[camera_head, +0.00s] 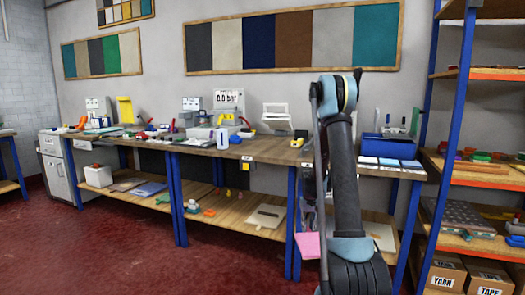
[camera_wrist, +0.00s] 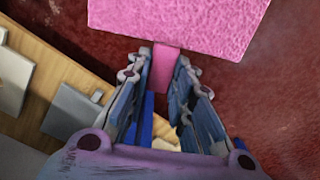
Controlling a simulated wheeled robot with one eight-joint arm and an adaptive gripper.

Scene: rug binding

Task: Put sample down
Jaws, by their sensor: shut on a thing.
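A pink sample (camera_wrist: 180,22) with a rough, carpet-like face fills the top middle of the wrist view. A narrow pink tab runs from it down between the fingers. My gripper (camera_wrist: 164,72) is shut on this tab, and the sample extends beyond the fingertips. In the head view the pink sample (camera_head: 308,246) shows low beside my arm, in front of the benches and above the red floor. My gripper is hidden behind my arm there. The sample appears held clear of any surface.
A wooden bench (camera_head: 237,152) with tools, and a lower shelf (camera_head: 237,214), stands left of my arm. Another bench (camera_head: 392,171) stands behind and to its right. A blue-framed shelf rack (camera_head: 447,135) is at the far right. Red floor (camera_head: 130,250) is open at front left.

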